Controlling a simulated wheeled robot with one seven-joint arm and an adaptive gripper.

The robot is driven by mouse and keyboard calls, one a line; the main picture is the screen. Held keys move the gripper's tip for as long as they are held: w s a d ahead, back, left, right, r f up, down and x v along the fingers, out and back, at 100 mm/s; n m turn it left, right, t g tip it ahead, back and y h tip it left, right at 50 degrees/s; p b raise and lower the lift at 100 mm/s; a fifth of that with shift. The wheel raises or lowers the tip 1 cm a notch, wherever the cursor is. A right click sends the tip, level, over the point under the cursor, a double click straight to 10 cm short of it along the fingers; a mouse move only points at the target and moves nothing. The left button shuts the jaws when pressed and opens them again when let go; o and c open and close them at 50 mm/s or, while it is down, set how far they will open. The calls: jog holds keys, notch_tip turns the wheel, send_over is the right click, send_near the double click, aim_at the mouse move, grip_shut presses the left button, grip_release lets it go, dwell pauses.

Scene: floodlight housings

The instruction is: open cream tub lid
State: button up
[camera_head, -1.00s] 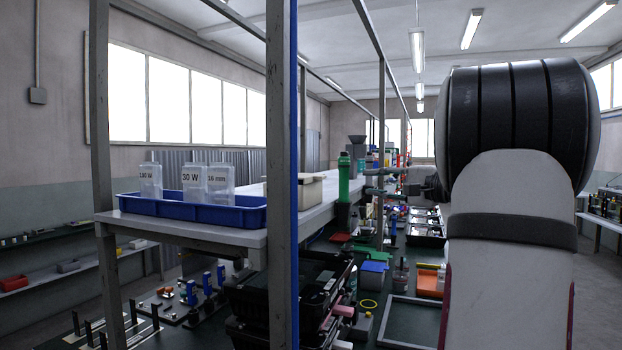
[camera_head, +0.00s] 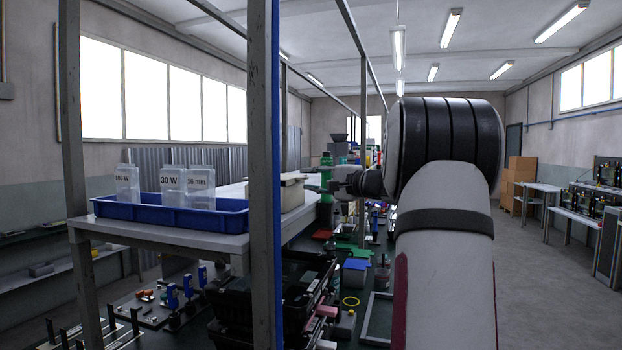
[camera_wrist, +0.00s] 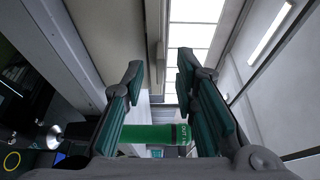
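The cream tub (camera_head: 291,194) stands at the right end of the white shelf in the head view, partly hidden by a blue-edged post. Its cream lid (camera_head: 293,177) lies on top and looks shut. My gripper (camera_head: 314,180) is just right of the tub, fingers pointing left towards it; I cannot tell whether they touch it. In the wrist view my gripper (camera_wrist: 160,64) is open, its two teal-padded fingers wide apart with nothing held. I cannot make out the tub there.
A blue tray (camera_head: 222,222) with several clear labelled bins stands on the shelf (camera_head: 150,232), left of the post (camera_head: 264,120). The green bottle (camera_head: 326,160) stands behind my gripper. Dark crates (camera_head: 240,300) and a crowded bench lie below. Open floor (camera_head: 540,270) is at right.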

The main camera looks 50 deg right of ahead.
jog(key=shift+w, duration=0.55)
grip_shut()
